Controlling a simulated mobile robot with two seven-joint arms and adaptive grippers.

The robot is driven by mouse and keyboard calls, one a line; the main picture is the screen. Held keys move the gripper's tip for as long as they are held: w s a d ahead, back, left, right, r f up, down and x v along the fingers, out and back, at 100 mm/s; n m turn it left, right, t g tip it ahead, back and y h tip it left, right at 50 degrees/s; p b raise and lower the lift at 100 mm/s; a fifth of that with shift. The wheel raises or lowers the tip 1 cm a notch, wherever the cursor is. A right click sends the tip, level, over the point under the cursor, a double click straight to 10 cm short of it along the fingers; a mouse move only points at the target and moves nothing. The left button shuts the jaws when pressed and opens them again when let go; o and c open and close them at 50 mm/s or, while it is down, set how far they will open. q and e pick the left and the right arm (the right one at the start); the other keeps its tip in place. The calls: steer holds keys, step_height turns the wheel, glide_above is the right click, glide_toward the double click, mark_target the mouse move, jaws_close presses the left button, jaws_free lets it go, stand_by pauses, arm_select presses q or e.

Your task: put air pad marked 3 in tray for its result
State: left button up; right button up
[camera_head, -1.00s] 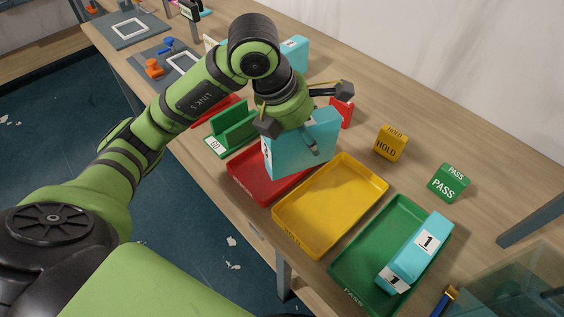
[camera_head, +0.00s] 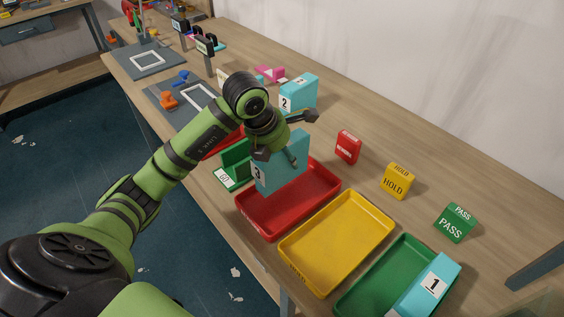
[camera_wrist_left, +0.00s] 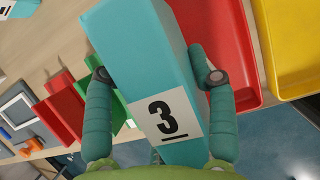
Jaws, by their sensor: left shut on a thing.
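The air pad marked 3 (camera_head: 279,170) is a turquoise block with a white number label; the label also faces the camera in the left wrist view (camera_wrist_left: 166,117). My left gripper (camera_head: 279,148) is shut on it, one finger on each side. In the head view the pad overlaps the back left part of the red tray (camera_head: 276,234); I cannot tell whether it touches the tray. The yellow tray (camera_head: 335,245) is empty. The green tray (camera_head: 376,282) holds the pad marked 1 (camera_head: 428,285). My right gripper is not in view.
Red, yellow HOLD (camera_head: 397,181) and green PASS (camera_head: 456,223) blocks stand behind the trays. The pad marked 2 (camera_head: 298,94) stands farther back. A green holder (camera_head: 236,162) sits just left of the red tray. Small display posts (camera_head: 205,47) stand at the far left.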

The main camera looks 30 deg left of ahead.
mark_target(282, 166)
arm_select(q)
steer(key=shift+w+a+f, duration=0.1)
steer(key=shift+a+f, duration=0.05)
steer(key=shift+f, duration=0.05)
step_height(282, 166, down, 3)
steer(key=shift+f+p, duration=0.15)
steer(key=shift+p, duration=0.5)
steer(key=shift+f, duration=0.2)
steer(key=shift+f, duration=0.1)
steer(key=shift+f, duration=0.2)
steer(key=o, duration=1.3)
steer(key=shift+r, duration=0.1)
steer(key=shift+c, duration=0.2)
